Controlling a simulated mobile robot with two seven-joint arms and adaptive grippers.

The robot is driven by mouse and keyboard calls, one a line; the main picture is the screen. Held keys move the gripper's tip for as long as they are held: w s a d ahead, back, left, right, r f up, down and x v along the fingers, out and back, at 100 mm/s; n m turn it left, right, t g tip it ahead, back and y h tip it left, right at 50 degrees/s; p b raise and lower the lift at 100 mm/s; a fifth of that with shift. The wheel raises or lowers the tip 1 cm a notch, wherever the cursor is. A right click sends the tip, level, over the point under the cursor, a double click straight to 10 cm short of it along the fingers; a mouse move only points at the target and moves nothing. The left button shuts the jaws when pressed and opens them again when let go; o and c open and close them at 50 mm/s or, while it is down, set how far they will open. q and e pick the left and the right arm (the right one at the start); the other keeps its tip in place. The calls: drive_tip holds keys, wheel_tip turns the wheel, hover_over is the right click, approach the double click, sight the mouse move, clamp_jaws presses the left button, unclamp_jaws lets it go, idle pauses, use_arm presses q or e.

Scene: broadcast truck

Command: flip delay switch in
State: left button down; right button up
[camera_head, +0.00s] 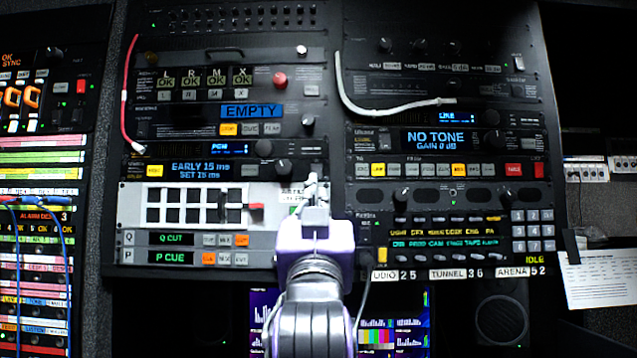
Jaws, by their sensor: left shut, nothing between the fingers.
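The delay unit (200,170) is a dark rack panel in the left rack, its blue display reading "EARLY 15 ms SET 15 ms". It has a yellow button at its left end and a grey button and a round black knob (283,167) to the right. No switch on it is clearly labelled; its right end, where a small switch may sit, is partly behind my fingertips. My left gripper (313,184) is raised from below in front of the rack, fingers together and empty, tips near that right end. I cannot tell whether they touch it. My right gripper is out of view.
Below the delay unit is a white panel (130,212) with black windows and a red-ended lever (256,212). A red cable (127,90) and a white cable (385,108) hang across the racks. A "NO TONE" unit (436,139) is at right.

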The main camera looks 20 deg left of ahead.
sight(318, 170)
use_arm(q)
drive_tip(key=x, duration=0.4)
drive_tip(key=p+x, duration=0.1)
drive_tip(key=x, duration=0.3)
drive_tip(key=f+x, duration=0.1)
drive_tip(key=x, duration=0.4)
drive_tip(key=shift+w+r, duration=0.1)
drive_tip(key=shift+w, duration=0.3)
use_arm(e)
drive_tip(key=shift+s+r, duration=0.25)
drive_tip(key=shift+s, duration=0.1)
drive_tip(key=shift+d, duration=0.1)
